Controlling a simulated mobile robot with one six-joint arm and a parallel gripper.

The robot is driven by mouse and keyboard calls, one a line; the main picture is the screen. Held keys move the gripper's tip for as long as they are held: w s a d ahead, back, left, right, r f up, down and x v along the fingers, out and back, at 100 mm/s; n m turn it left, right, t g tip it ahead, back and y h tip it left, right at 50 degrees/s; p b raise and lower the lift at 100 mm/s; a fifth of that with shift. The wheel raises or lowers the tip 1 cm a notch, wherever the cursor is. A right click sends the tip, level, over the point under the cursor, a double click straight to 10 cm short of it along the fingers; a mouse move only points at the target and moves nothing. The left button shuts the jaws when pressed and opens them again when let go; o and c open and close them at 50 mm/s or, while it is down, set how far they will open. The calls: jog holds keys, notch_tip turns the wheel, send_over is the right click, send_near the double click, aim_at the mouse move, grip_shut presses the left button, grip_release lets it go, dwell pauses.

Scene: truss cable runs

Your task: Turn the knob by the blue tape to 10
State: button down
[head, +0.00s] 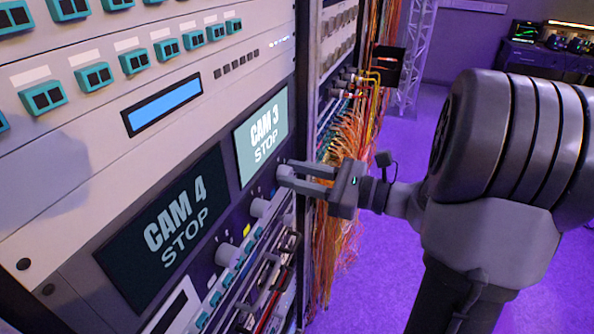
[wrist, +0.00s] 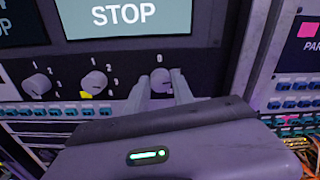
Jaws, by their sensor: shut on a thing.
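Three grey knobs sit in a row on the dark panel under the screens. My gripper (wrist: 161,82) is shut on the right-hand knob (wrist: 162,76), with one finger on each side of it. In the head view my gripper (head: 288,176) reaches this knob from the right, below the CAM 3 screen. The middle knob (wrist: 93,81) has yellow tape (wrist: 86,94) at its lower left. The left knob (wrist: 37,84) stands apart from it. I see no blue tape; the area below the held knob is hidden by my gripper. I cannot read the held knob's setting.
The CAM 3 screen (head: 262,136) and CAM 4 screen (head: 168,230) are above the knobs. Rows of teal connectors (wrist: 60,111) run below them. Loose orange cables (head: 345,150) hang right of the rack, close to my gripper. Purple floor is open farther right.

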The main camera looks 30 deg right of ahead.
jog(key=m+p, duration=0.1)
jog(key=p, duration=0.1)
jog(key=m+p, duration=0.2)
jog(key=p, duration=0.1)
jog(key=shift+r, duration=0.35)
jog(key=m+p, duration=0.4)
jog(key=p, duration=0.2)
jog(key=shift+d+m, duration=0.1)
jog(key=shift+m, duration=0.3)
jog(key=m+p, duration=0.3)
jog(key=p, duration=0.1)
jog(key=shift+f+p, duration=0.2)
jog(key=shift+p, duration=0.1)
jog(key=m+p, duration=0.3)
jog(key=shift+w+f, duration=0.1)
jog(key=shift+f, duration=0.1)
jog(key=shift+f+m, duration=0.1)
jog(key=shift+m, duration=0.2)
jog(key=c, duration=1.1)
grip_release()
jog(key=shift+d, duration=0.1)
